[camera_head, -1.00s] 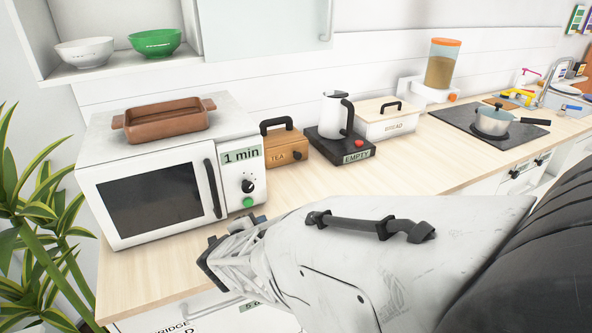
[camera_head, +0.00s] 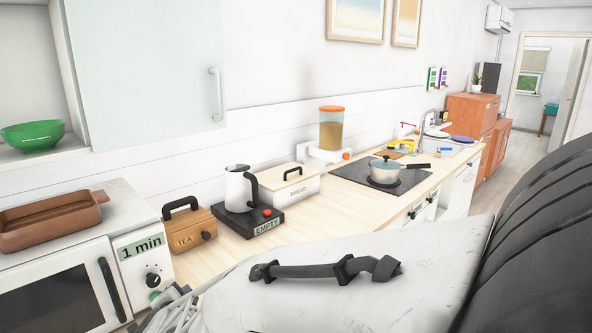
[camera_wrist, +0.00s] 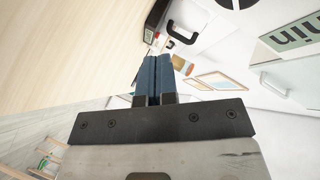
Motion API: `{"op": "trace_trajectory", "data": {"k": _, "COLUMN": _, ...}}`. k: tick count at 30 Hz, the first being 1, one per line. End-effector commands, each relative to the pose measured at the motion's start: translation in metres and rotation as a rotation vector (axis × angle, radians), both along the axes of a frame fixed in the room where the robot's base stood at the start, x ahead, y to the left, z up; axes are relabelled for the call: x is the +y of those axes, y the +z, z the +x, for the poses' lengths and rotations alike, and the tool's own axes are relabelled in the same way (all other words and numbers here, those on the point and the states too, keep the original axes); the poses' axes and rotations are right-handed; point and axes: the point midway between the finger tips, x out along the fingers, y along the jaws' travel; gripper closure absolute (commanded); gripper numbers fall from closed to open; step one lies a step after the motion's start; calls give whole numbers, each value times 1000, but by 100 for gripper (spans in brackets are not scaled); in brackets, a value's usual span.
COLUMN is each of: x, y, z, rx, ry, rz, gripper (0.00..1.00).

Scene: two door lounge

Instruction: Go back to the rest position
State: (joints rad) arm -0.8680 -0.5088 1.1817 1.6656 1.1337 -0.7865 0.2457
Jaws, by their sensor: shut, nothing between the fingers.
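My gripper shows in the wrist view (camera_wrist: 154,75) with its two blue fingers pressed together and nothing between them. In the head view, only the pale end of my arm shows at the bottom, just right of and in front of the microwave (camera_head: 60,298); the fingertips are hidden below the frame. The wrist view is tilted, with the counter (camera_wrist: 75,50) on its left side.
On the counter stand the tea box (camera_head: 187,226), a kettle (camera_head: 237,190) on its base, a bread box (camera_head: 291,187) and a pot (camera_head: 386,170) on the hob. A brown dish (camera_head: 50,220) rests on the microwave. An open doorway (camera_head: 545,95) lies at the far right.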

Motion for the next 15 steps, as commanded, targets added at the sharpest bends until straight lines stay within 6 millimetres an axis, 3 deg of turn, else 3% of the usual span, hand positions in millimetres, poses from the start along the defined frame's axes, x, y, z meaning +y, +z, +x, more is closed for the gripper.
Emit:
{"op": "trace_trajectory", "data": {"k": 6, "x": -39, "y": 43, "z": 19, "rx": 44, "ry": 114, "rz": -44, "gripper": 100}}
{"op": "trace_trajectory", "data": {"k": 15, "x": -100, "y": 88, "z": 23, "rx": 116, "ry": 264, "rz": -139, "gripper": 100}}
